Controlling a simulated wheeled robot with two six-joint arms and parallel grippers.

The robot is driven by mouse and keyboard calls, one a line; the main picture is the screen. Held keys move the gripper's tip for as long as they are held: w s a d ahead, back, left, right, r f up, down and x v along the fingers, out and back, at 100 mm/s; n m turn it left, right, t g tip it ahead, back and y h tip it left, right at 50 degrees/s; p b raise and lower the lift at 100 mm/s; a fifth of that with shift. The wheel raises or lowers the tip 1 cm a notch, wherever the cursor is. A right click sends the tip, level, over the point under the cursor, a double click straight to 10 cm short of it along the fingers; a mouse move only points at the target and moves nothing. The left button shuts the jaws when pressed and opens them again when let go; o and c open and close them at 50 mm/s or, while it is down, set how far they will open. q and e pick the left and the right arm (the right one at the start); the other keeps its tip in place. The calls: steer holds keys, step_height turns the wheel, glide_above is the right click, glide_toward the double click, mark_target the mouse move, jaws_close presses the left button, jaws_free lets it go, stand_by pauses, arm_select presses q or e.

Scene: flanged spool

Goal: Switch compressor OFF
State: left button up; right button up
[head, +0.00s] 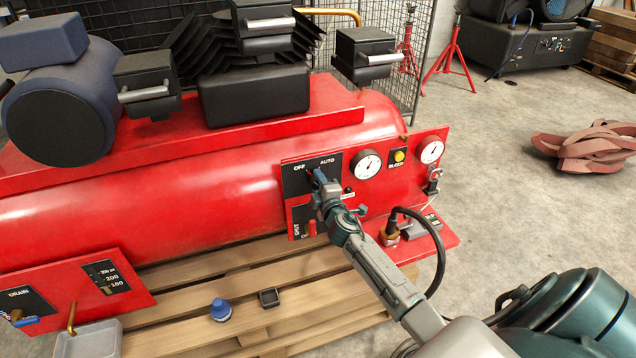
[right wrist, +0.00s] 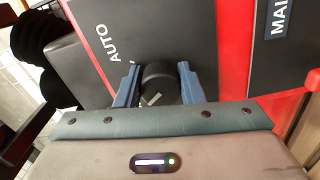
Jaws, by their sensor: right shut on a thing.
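The red compressor (head: 150,200) fills the left and middle of the head view. Its black switch panel (head: 297,180) carries the labels OFF on the left and AUTO on the right. My right gripper (head: 318,175) is at this panel. In the right wrist view its two blue fingers (right wrist: 158,84) are shut around the round black switch knob (right wrist: 158,72), one on each side. The knob bears a short white mark; I cannot tell which label it points to. The gripper hides most of the knob in the head view. My left gripper is not in view.
Gauges (head: 366,165) and a yellow bleed button (head: 399,155) sit right of the switch. A red lever (head: 312,228) is below it. A blue cap-like piece (head: 221,309) and a small black piece (head: 268,297) lie on the wooden pallet (head: 185,333). A black hose (head: 441,250) curves beside my right arm.

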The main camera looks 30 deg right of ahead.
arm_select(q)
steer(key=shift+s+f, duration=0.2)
arm_select(e)
steer(key=o, duration=1)
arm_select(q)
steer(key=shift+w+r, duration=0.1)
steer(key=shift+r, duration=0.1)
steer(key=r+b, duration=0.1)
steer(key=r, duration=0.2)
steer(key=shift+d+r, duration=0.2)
arm_select(e)
steer(key=v, duration=1)
steer(key=shift+s, duration=0.4)
